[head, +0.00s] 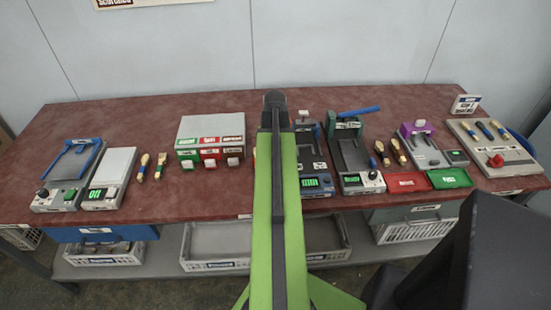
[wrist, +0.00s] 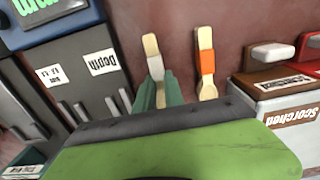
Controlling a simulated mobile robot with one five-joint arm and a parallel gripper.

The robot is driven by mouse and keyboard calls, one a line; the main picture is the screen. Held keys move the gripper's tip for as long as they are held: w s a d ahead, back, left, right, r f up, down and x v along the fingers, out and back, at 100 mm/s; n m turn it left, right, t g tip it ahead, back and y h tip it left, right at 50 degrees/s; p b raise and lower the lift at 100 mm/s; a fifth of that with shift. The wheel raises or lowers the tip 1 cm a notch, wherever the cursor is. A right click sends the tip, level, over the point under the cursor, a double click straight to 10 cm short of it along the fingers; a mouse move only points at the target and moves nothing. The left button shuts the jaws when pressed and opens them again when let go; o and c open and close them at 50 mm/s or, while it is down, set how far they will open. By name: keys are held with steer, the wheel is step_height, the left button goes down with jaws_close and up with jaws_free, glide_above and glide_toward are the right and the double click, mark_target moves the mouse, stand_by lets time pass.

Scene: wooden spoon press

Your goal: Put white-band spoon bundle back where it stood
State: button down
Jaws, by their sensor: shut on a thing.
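The white-band spoon bundle (wrist: 152,52) is pale wood with a white band, in the wrist view. The green fingers of my gripper (wrist: 157,92) are shut on it below the band, and they hide part of it. I cannot tell whether it touches the table or is held just above it. An orange-band spoon bundle (wrist: 207,65) lies on the table beside it, to the right in the wrist view and apart from my fingers. In the head view my arm hides the gripper and the held bundle.
A dark grey device with a "Depth" label (wrist: 100,62) stands close on the left in the wrist view. A white box labelled "Scorched" (wrist: 290,112) stands on the right.

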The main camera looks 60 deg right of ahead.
steer(key=shift+f, duration=0.2)
steer(key=c, duration=1.4)
jaws_free()
steer(key=shift+r, duration=0.1)
steer(key=shift+c, duration=0.2)
step_height(320, 180, up, 12)
steer(key=p, duration=1.2)
steer(key=shift+r, duration=0.2)
steer(key=shift+f, duration=0.1)
